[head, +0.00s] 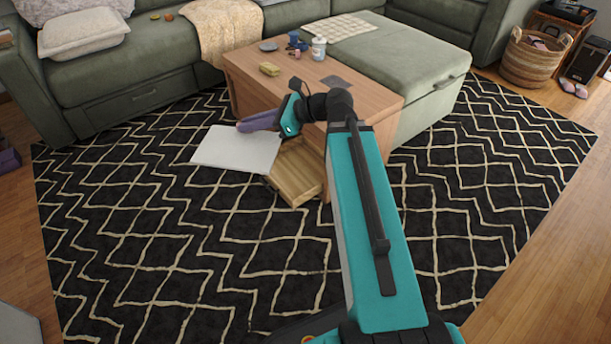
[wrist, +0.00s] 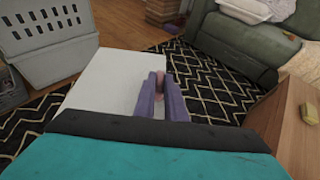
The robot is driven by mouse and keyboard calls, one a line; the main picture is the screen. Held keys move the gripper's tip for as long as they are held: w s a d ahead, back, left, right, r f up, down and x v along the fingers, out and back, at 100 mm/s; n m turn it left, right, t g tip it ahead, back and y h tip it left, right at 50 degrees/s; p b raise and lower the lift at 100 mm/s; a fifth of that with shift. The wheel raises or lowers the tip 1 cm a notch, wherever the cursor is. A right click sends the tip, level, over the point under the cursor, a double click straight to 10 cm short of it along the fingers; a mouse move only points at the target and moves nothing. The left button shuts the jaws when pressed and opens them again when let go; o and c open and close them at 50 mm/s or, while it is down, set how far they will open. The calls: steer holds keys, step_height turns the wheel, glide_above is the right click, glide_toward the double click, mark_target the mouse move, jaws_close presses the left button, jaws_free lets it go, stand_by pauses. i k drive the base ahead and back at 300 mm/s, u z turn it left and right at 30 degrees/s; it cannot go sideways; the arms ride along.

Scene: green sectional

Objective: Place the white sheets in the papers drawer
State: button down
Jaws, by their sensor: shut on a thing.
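The white sheets (head: 232,150) form a flat pale stack, held out to the left of the wooden coffee table. They also show in the wrist view (wrist: 106,82), mostly left of the fingers. My gripper (head: 243,125) has purple fingers and is shut on the right part of the sheets; it shows in the wrist view (wrist: 160,80) too. An open wooden drawer (head: 299,170) sticks out low from the table's front. In the head view the sheets' right edge lies beside the drawer's left corner. Part of the drawer is hidden behind my arm. I cannot tell the sheets' exact height.
The coffee table (head: 250,75) bears a yellow block (head: 269,69), a white jar (head: 319,48) and a dark flat piece (head: 338,82). A green ottoman (head: 415,80) adjoins it. A green sofa (head: 150,60) stands behind. The patterned rug (head: 150,240) is clear at left. A pale basket (wrist: 48,35) stands in the wrist view.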

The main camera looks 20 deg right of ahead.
mark_target(296, 167)
steer(key=u, duration=1.45)
steer(key=i, duration=2.25)
